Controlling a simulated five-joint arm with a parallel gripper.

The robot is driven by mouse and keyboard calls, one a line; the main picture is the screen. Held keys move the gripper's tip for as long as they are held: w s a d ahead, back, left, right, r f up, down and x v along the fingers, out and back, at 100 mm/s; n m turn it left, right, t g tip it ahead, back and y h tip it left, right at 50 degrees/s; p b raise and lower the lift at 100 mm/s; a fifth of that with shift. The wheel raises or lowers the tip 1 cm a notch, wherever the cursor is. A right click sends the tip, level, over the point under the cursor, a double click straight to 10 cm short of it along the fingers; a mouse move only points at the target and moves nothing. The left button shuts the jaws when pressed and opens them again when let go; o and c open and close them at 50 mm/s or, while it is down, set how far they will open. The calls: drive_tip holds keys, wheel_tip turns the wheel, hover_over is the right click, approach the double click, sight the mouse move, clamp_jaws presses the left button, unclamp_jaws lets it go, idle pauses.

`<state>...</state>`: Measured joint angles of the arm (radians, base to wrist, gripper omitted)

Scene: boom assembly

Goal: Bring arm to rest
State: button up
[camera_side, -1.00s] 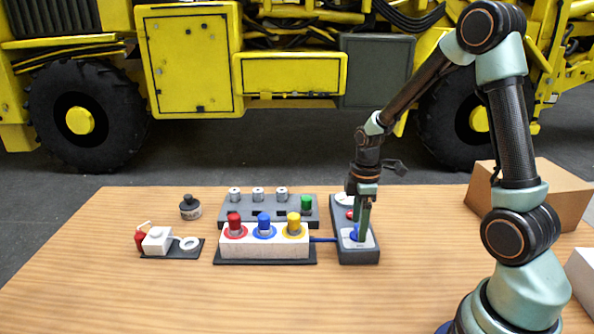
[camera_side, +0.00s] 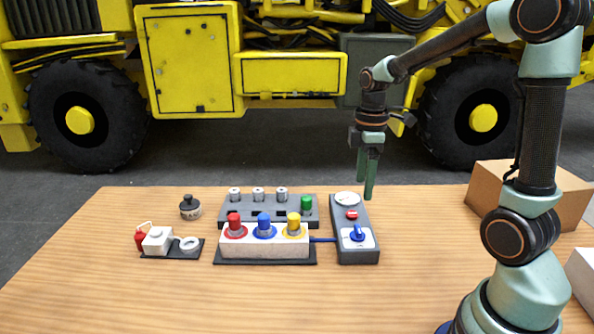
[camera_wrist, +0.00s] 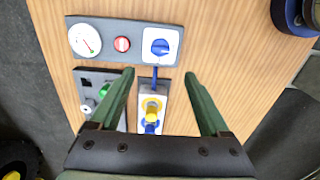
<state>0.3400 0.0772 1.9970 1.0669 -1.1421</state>
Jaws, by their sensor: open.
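My gripper (camera_side: 368,196) hangs above the far right part of the table with its green fingers pointing down. It is open and empty, and it is clear of the grey control box. In the wrist view its two fingers (camera_wrist: 160,78) stand apart with nothing between them. The grey control box (camera_side: 346,209) lies below and slightly in front of it. The box carries a round gauge (camera_wrist: 85,41), a red button (camera_wrist: 122,44) and a blue knob (camera_wrist: 160,46) on a white plate.
A white block (camera_side: 262,247) with red, blue and yellow fittings stands left of the box. Behind it is a grey rack (camera_side: 240,211) with several caps. A small dark plate (camera_side: 160,255) with white parts lies further left. A cardboard box (camera_side: 560,195) stands at right. The front table is clear.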

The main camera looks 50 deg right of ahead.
drive_tip(key=s+a+r+m+t, duration=0.2)
drive_tip(key=a+r+m, duration=0.1)
drive_tip(key=a, duration=0.3)
drive_tip(key=s+a+r+m+t, duration=0.3)
drive_tip(key=a+r+m, duration=0.1)
drive_tip(key=a+m, duration=0.2)
drive_tip(key=shift+s+t, duration=0.25)
drive_tip(key=shift+t, duration=0.05)
idle(0.4)
